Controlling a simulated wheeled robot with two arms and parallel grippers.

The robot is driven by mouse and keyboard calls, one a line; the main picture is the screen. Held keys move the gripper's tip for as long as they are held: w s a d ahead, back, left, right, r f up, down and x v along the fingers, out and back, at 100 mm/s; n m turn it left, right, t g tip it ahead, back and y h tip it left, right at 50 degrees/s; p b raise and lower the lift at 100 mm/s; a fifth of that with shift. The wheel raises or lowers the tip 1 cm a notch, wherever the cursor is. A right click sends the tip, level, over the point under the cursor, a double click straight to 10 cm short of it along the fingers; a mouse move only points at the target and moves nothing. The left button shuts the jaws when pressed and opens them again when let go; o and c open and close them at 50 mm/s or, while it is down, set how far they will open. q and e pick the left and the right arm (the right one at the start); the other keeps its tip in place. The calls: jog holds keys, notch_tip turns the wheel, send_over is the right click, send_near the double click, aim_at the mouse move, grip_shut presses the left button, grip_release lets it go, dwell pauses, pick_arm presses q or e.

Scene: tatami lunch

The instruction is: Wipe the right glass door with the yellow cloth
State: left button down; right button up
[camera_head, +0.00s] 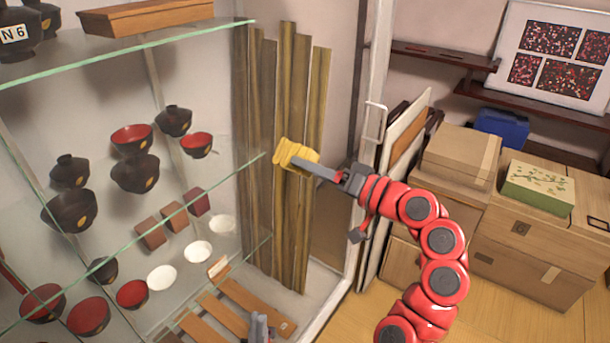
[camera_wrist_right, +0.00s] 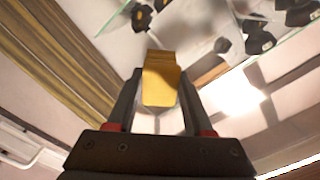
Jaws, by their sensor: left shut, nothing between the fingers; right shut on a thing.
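The yellow cloth (camera_head: 291,153) is folded and held at the tips of my right gripper (camera_head: 312,168). It also shows in the right wrist view (camera_wrist_right: 160,82), pinched between the fingers of the right gripper (camera_wrist_right: 156,112). The cloth is in front of the upright wooden planks, near the right glass door, whose pale frame (camera_head: 372,70) and handle (camera_head: 384,118) show. The pane is clear, so I cannot tell whether the cloth touches it. My left gripper (camera_head: 261,326) shows only partly at the bottom edge of the head view, shut and empty.
Glass shelves (camera_head: 120,52) at left hold black and red bowls, white dishes and small boxes. Tall planks (camera_head: 285,220) stand inside the cabinet. Cardboard boxes (camera_head: 540,240) and leaning panels (camera_head: 400,150) stand right of the door. Bare wooden floor (camera_head: 500,315) shows at lower right.

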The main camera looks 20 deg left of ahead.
jog(key=s+a+r+p, duration=0.1)
jog(key=s+a, duration=0.2)
jog(key=s, duration=0.6)
jog(key=shift+s+a+r, duration=0.3)
jog(key=shift+s+r, duration=0.1)
dwell(0.7)
jog(key=v, duration=0.6)
dwell(0.4)
